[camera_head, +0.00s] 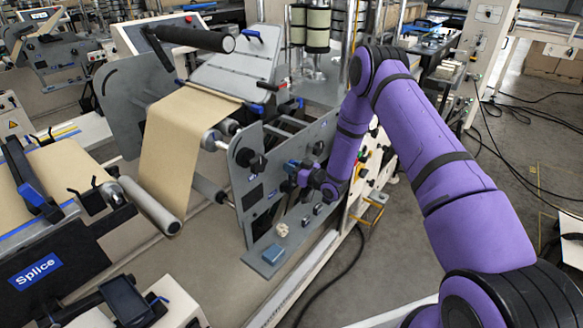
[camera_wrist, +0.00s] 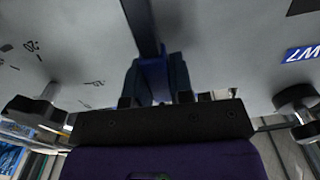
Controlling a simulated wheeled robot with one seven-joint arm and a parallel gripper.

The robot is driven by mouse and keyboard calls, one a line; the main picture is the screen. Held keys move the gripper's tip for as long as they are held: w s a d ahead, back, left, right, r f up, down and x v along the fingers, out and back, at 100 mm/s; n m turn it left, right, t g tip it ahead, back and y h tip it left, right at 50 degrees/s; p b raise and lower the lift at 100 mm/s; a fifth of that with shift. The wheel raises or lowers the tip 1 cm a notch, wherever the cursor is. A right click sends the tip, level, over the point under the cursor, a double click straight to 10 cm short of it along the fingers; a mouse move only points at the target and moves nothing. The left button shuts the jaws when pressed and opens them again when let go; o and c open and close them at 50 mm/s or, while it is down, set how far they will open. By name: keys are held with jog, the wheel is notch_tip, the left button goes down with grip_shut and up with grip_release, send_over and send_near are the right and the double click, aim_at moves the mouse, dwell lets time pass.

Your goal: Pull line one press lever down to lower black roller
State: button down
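My gripper (camera_head: 300,175) is at the grey side plate (camera_head: 262,190) of the paper machine in the head view. In the wrist view my gripper (camera_wrist: 156,76) has its two dark fingers on either side of a blue grip at the end of a dark bar, which looks like the press lever (camera_wrist: 141,25). The fingers look closed on the blue grip; any small gap is too dark to see. The lever's blue end (camera_head: 290,167) shows just left of my gripper in the head view. A black roller (camera_head: 195,39) sits high at the upper left, above the brown paper web.
Black knobs (camera_head: 250,159) stick out of the plate left of my gripper; two more knobs (camera_wrist: 36,110) flank it in the wrist view. A small ledge (camera_head: 283,249) with small items is below. A Splice-labelled unit (camera_head: 45,270) stands at left.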

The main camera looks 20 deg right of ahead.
jog(key=w+d+f+m, duration=0.5)
jog(key=f+m, duration=0.5)
jog(key=m, duration=0.6)
jog(key=shift+w+d+f+m, duration=0.2)
jog(key=shift+d+m, duration=0.2)
jog(key=shift+d, duration=0.9)
jog(key=shift+f, duration=0.1)
jog(key=c, duration=1)
grip_release()
jog(key=v, duration=1)
jog(key=shift+s+d, duration=0.2)
jog(key=shift+s, duration=0.15)
